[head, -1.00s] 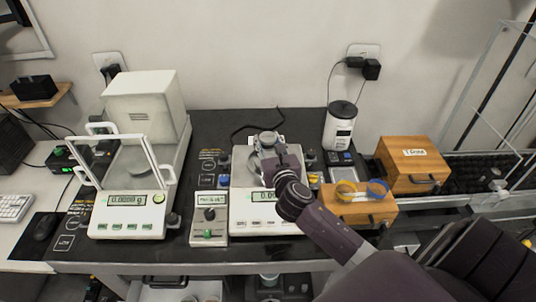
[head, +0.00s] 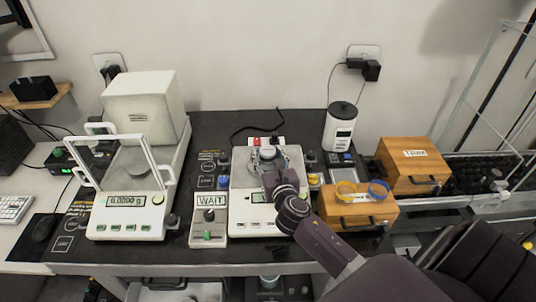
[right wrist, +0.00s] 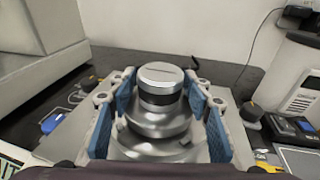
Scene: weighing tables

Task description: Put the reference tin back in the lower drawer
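A silver tin with a dark band (right wrist: 160,88), which I take to be the reference tin, stands upright on the round metal pan of the middle balance (head: 240,225). The tin also shows in the head view (head: 267,153). My right gripper (right wrist: 160,115) is open, its blue pads on either side with gaps to the tin. In the head view my right gripper (head: 270,170) reaches over the pan from the front right. Below the table front, a white drawer-like part (head: 175,293) shows at the picture's bottom edge; its inside is mostly cut off. My left gripper is not in view.
A glass-doored balance (head: 125,228) stands at left, a small box reading WAIT (head: 208,230) beside the middle balance. At right are wooden boxes (head: 358,212) (head: 415,160), with a yellow and a blue ring (head: 378,188) on the nearer one. A white canister (head: 340,128) stands behind.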

